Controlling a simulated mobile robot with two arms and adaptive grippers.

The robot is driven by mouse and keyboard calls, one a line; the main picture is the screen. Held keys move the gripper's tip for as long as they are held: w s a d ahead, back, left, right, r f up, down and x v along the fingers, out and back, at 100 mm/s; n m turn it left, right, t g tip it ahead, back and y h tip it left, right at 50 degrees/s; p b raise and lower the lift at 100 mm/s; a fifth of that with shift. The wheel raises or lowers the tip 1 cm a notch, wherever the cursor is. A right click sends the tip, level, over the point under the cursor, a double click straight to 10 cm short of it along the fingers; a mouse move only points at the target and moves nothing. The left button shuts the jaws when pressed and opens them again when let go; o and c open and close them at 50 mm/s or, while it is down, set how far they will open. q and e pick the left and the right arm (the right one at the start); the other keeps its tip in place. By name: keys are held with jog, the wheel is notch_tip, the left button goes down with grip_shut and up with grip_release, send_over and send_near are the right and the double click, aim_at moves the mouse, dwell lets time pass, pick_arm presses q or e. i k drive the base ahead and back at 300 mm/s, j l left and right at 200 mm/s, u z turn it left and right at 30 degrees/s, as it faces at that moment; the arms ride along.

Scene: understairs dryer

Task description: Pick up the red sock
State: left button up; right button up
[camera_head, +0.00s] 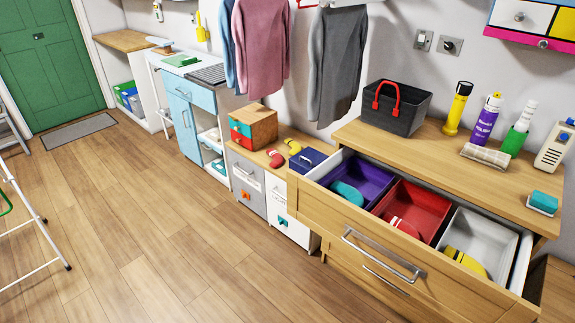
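A red sock (275,158) with a pale patch lies on the wooden top of the low cabinet (262,157), just right of a small wooden box with coloured drawers (254,126). Beside it, to the right, lies a yellow sock (293,146). Another red item that looks like a sock (403,228) lies in the red bin (428,205) of the open drawer (400,262). Neither of my grippers is in view.
The drawer also holds a purple bin (371,178) with a teal item and a white bin (485,236) with a yellow one. A dark blue box (307,160) stands right of the socks. Shirts (260,45) hang above. The wooden floor (150,230) in front is clear.

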aim_at(278, 159)
jog(key=i+j+z, duration=0.15)
jog(key=i+j, duration=0.55)
jog(key=i+j+z, duration=0.1)
jog(key=i+j, duration=0.6)
jog(key=j, duration=0.25)
